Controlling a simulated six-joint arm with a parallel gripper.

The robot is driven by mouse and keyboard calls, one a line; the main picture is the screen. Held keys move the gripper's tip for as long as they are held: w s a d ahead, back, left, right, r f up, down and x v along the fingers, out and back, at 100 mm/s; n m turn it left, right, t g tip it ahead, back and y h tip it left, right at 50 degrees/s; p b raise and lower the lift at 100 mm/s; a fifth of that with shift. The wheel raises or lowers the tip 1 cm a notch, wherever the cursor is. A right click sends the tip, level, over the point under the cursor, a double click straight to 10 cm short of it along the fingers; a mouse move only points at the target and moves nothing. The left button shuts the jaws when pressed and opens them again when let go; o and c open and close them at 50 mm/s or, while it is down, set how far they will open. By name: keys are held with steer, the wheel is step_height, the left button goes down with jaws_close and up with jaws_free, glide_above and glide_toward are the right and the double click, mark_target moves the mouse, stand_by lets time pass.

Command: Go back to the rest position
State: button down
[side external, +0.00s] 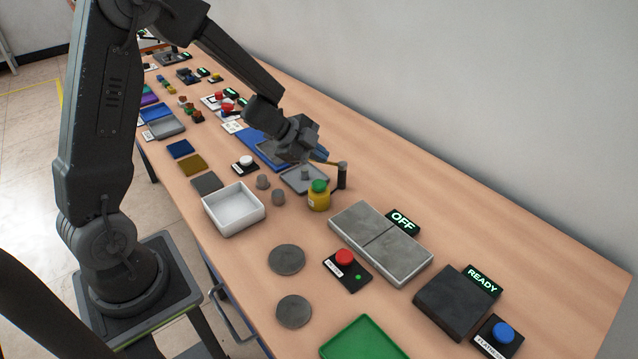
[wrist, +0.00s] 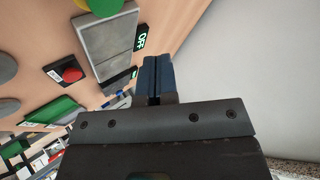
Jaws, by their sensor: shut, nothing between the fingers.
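My gripper (side external: 302,150) hangs over the far middle of the bench, above a small grey tray (side external: 304,180). In the wrist view the blue-black fingers of my gripper (wrist: 154,72) lie together, shut and empty. A yellow container with a green top (side external: 319,196) stands in front of it. A dark post (side external: 342,175) with a tan bar is close beside the gripper; I cannot tell whether they touch. The grey two-part plate (side external: 380,240) lies to the right with a sign reading OFF (side external: 403,222).
A red button (side external: 344,257), a dark block (side external: 457,302) with a READY sign (side external: 481,281), a blue button (side external: 503,333) and a green tray (side external: 361,341) lie near. A white bin (side external: 234,210) and two grey discs (side external: 286,260) are left. A wall (side external: 500,110) runs behind.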

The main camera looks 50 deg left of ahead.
steer(key=shift+w+r, duration=0.1)
steer(key=shift+r, duration=0.3)
steer(key=s+r+n+t+y, duration=0.1)
steer(key=s+r+n+y, duration=0.25)
steer(key=r, duration=0.35)
steer(key=s+r+n+t+y, duration=0.1)
steer(key=s+r+n+y, duration=0.25)
steer(key=r+n, duration=0.2)
steer(key=s+d+r+n+g+h, duration=0.1)
steer(key=s+d, duration=0.3)
steer(key=s, duration=0.4)
steer(key=s+d+r+n+g+h, duration=0.1)
steer(key=s+d+n+g+h, duration=0.1)
steer(key=s+d, duration=0.3)
steer(key=s+n+g, duration=0.1)
steer(key=s, duration=0.3)
steer(key=shift+s+r+n+g, duration=0.2)
steer(key=shift+r+n+g, duration=0.1)
steer(key=shift+n+g, duration=0.1)
